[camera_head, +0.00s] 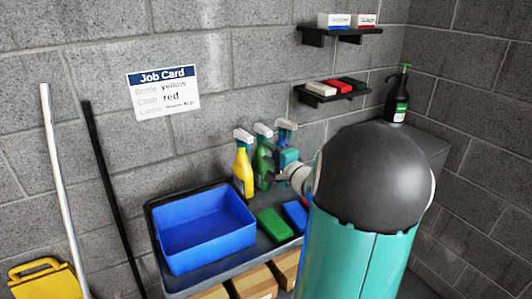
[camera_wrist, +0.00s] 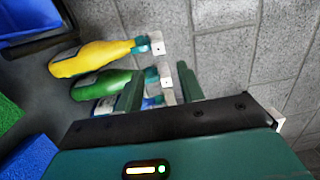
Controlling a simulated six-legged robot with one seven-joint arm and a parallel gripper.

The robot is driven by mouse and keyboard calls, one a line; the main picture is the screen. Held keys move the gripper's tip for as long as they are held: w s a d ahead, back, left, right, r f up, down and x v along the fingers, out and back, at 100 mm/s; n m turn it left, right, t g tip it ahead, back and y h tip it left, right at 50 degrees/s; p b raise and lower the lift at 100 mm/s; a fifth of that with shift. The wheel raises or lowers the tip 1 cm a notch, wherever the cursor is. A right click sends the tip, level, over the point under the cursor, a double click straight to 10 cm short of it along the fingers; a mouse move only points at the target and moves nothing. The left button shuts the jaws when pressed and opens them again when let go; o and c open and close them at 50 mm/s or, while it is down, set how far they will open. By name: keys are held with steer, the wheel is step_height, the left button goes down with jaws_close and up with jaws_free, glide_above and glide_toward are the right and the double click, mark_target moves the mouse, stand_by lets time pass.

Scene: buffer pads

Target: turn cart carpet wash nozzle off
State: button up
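Three spray bottles stand in a row on the cart (camera_head: 180,283): a yellow bottle (camera_head: 243,170), a green bottle (camera_head: 262,160) and a third, bluish bottle (camera_head: 286,130) mostly hidden behind my gripper (camera_head: 284,158). Their labels are too small to read, so I cannot tell which is carpet wash. In the wrist view the yellow bottle (camera_wrist: 95,58) and green bottle (camera_wrist: 105,85) lie left of my gripper (camera_wrist: 160,72). Its fingers are apart, with pale nozzle heads showing between or beyond them. The third bottle (camera_wrist: 108,106) is partly behind the left finger. Contact is unclear.
The cart also holds a blue bin (camera_head: 205,228), a green sponge-like block (camera_head: 275,225) and a blue one (camera_head: 295,215). Shelves (camera_head: 330,95) and a black pump bottle (camera_head: 397,100) stand right.

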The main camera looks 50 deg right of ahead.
mark_target(251, 140)
steer(key=shift+x, duration=4.6)
steer(key=shift+f, duration=0.1)
steer(key=shift+c, duration=0.5)
